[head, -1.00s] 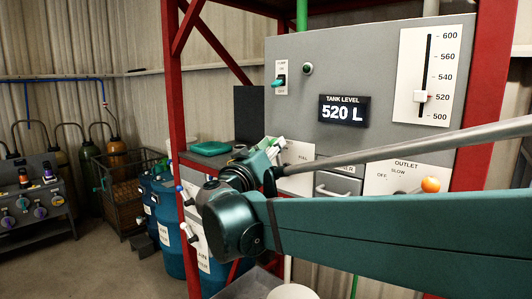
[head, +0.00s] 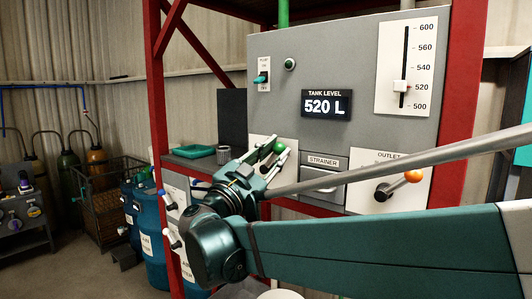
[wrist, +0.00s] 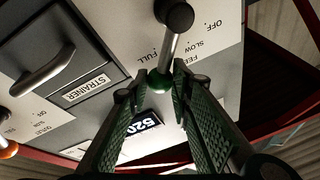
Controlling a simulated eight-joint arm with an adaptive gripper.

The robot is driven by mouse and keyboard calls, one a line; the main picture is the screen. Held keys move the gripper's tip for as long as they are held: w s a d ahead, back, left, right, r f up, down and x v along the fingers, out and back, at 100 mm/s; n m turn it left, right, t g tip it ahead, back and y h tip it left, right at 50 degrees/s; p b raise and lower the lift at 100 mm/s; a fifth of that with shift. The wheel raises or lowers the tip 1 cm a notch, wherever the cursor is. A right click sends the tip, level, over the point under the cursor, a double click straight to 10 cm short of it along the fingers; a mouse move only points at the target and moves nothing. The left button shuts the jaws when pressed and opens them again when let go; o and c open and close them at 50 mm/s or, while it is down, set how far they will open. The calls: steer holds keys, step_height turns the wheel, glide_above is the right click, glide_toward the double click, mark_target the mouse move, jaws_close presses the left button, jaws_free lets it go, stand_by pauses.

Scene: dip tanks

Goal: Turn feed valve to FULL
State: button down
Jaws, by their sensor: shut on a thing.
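The feed valve is a lever with a dark hub (wrist: 175,14), a metal rod and a green ball knob (wrist: 160,82) on a white plate (wrist: 228,25) marked OFF, SLOW and FULL. In the wrist view the rod lies between the SLOW and FULL marks, with the knob end out from the plate. My gripper (wrist: 163,88) is shut on the green knob, a finger on each side. The knob also shows in the head view (head: 279,147) at my gripper (head: 274,158). My gripper hides most of the plate's labels there.
The strainer drawer (head: 322,170) and the outlet lever with its orange knob (head: 413,176) are to the right. The tank level display (head: 326,104) reads 520 L. A red frame post (head: 158,120) stands left, and a green tray (head: 194,151) rests on the shelf.

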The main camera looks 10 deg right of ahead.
steer(key=shift+s+d+f+m+g+h, duration=0.2)
steer(key=shift+f+m, duration=0.05)
steer(key=shift+m, duration=0.4)
steer(key=shift+s+d+f+m+g+h, duration=0.15)
steer(key=shift+f+m+g+h, duration=0.1)
steer(key=shift+m, duration=0.4)
steer(key=c, duration=2.1)
jaws_free()
steer(key=shift+o, duration=0.2)
steer(key=shift+s+a, duration=0.1)
steer(key=v, duration=1.1)
steer(key=shift+s+a+f, duration=0.2)
steer(key=shift+s, duration=0.05)
